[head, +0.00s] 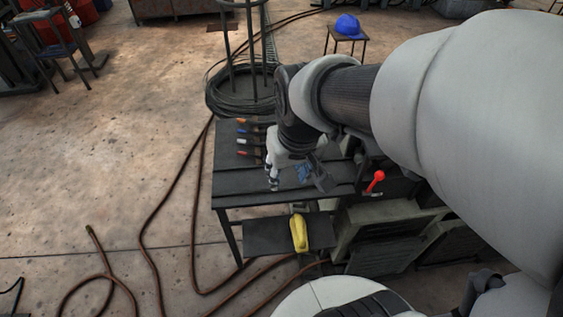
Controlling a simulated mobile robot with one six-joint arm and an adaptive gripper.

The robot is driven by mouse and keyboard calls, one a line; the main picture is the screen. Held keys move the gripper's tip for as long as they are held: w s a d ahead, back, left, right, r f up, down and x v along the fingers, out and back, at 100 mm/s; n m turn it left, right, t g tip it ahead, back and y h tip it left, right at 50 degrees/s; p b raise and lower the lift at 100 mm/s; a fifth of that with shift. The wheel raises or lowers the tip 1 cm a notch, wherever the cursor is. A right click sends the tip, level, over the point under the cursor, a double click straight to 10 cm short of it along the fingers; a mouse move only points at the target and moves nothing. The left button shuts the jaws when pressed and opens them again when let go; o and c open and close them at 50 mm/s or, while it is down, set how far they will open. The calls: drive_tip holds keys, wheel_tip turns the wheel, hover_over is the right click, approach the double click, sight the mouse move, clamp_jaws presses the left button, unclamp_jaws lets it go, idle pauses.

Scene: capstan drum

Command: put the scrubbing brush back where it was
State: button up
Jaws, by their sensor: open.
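My gripper (297,183) is over the dark workbench (235,188), with its fingers apart and pointing down. A small blue item (304,172) shows between or just behind the fingers; I cannot tell whether it touches them. It may be the scrubbing brush, but it is too small and partly covered to be sure. A yellow rounded object (298,233) lies on the lower shelf (262,237) at the bench's front. My arm hides part of the bench's right side.
Several tools with coloured handles (250,142) lie in a column at the bench's left. A red-knobbed lever (376,181) stands at the right. Behind is a wire coil (233,100) around a frame. A blue helmet (347,24) rests on a stool. Hoses (150,215) cross the floor.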

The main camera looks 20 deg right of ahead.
drive_tip(key=s+a+r, duration=0.1)
drive_tip(key=s+r, duration=0.1)
drive_tip(key=s, duration=0.3)
drive_tip(key=s+a+r+n+t, duration=0.1)
drive_tip(key=s+r, duration=0.2)
drive_tip(key=s, duration=0.3)
drive_tip(key=shift+a, duration=0.4)
